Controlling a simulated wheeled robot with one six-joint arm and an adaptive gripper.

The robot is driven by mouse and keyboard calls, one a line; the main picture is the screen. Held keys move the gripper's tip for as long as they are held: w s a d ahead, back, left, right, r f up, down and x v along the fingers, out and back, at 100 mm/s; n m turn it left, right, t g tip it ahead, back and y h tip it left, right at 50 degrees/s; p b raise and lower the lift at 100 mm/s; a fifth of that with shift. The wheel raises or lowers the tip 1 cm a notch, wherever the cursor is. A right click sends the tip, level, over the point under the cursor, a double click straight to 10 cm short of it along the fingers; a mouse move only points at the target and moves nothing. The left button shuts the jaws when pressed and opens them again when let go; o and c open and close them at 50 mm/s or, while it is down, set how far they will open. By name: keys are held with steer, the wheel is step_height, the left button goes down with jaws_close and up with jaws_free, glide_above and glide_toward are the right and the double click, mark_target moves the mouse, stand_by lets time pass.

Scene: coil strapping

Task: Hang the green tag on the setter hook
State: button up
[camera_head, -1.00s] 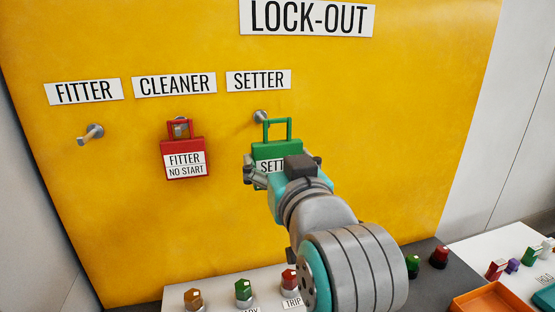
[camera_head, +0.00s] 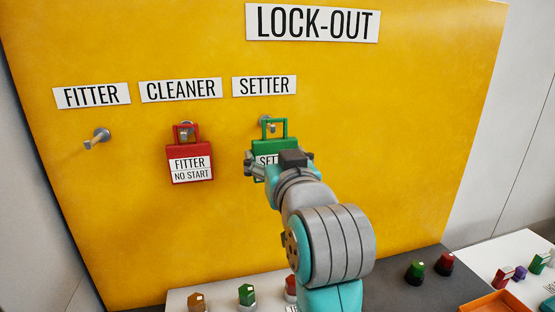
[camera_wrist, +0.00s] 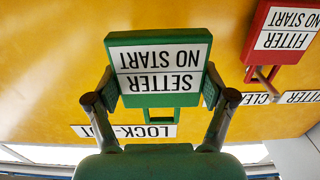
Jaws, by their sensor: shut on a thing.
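The green tag (camera_head: 262,148) is upright in front of the yellow board, its label reading SETTER, NO START in the wrist view (camera_wrist: 160,48). My gripper (camera_head: 279,159) is shut on the sides of the tag body, one finger on each side in the wrist view (camera_wrist: 160,88). The setter hook (camera_head: 266,121) is a grey peg below the SETTER label. In the head view its end shows inside the tag's square loop; I cannot tell whether the loop is around it or just in front. My gripper hides the tag's lower part.
A red FITTER tag (camera_head: 190,165) hangs on the hook under the CLEANER label (camera_head: 181,89). The fitter hook (camera_head: 98,138) at the left is bare. Buttons (camera_head: 246,294) stand on a ledge below the board. An orange tray (camera_head: 490,304) is at the lower right.

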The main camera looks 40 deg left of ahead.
steer(key=shift+f+x, duration=0.2)
steer(key=shift+x, duration=0.75)
steer(key=shift+f+x, duration=0.15)
steer(key=shift+x, duration=0.8)
steer(key=shift+f+x, duration=0.2)
steer(key=shift+x, duration=0.75)
steer(key=o, duration=1.4)
steer(key=v, duration=1.2)
